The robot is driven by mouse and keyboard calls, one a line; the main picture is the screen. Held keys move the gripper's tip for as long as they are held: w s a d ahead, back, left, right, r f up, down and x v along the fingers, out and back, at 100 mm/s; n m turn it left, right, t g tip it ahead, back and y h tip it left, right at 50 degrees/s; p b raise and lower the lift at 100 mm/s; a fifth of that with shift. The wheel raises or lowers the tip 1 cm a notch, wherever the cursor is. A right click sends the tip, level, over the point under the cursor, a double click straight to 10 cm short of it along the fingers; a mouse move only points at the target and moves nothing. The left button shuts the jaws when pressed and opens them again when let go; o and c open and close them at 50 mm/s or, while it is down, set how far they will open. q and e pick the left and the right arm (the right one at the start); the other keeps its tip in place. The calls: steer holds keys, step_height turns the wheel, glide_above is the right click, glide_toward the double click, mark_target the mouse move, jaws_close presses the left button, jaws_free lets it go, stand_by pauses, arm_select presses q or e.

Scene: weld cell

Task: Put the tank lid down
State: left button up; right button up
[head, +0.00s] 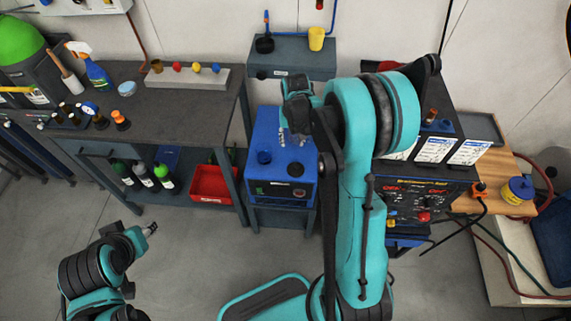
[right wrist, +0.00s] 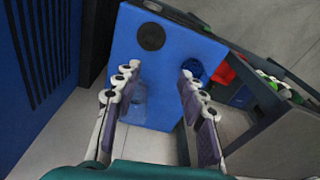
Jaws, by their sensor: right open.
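The blue tank (head: 267,189) stands on a low stand between the bench and the welding machine. Its top (right wrist: 175,115) fills the middle of the right wrist view. A black round cap (right wrist: 151,36) and a blue round fitting (right wrist: 195,70) sit on it; I cannot tell which is the lid or whether the fitting is open. The right gripper (right wrist: 158,72) is open and empty above the top, its right finger partly covering the blue fitting. It also shows in the head view (head: 299,122). The left gripper (head: 150,229) is away at lower left, over the floor; its jaws are unclear.
A dark bench (head: 131,107) with bottles and a spray bottle (head: 91,70) stands left of the tank. A red bin (head: 213,184) is on its lower shelf. The welding machine (head: 419,190) is close on the right. A wall shelf (head: 285,66) hangs behind. The left floor is clear.

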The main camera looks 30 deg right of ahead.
steer(key=s+a+r+n+t, duration=0.25)
steer(key=s+a+r, duration=0.5)
steer(key=r, duration=0.45)
steer(key=s+a+r+n+t, duration=0.2)
steer(key=s+a, duration=0.3)
steer(key=s, duration=0.5)
steer(key=shift+s+r+t, duration=0.15)
steer(key=shift+s+t, duration=0.1)
steer(key=shift+t, duration=0.6)
